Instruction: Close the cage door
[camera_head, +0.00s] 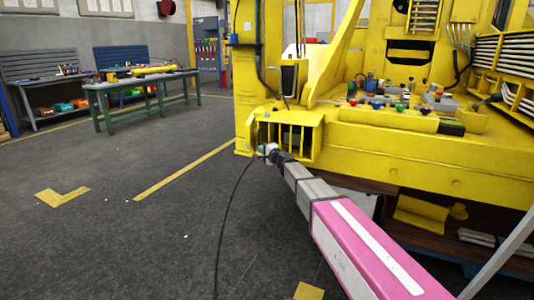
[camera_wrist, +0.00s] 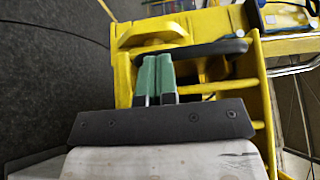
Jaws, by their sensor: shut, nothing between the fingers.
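A small yellow barred cage (camera_head: 300,140) sits at the lower left corner of the large yellow machine. In the wrist view, its yellow framework (camera_wrist: 262,85) with crossbars stands beyond and to the right of my fingers. I cannot clearly tell which part is the door or how far it stands open. My gripper (camera_head: 268,151) is at the cage's lower front in the head view. In the wrist view my gripper (camera_wrist: 157,72) shows two green fingers together, with nothing between them. The fingertips are close to a dark curved bar (camera_wrist: 205,50); contact cannot be told.
The yellow machine (camera_head: 440,150) fills the right, with several coloured knobs on its ledge. A green workbench (camera_head: 145,83) stands at the back left. A black cable (camera_head: 222,215) runs down near my gripper. The floor to the left is clear.

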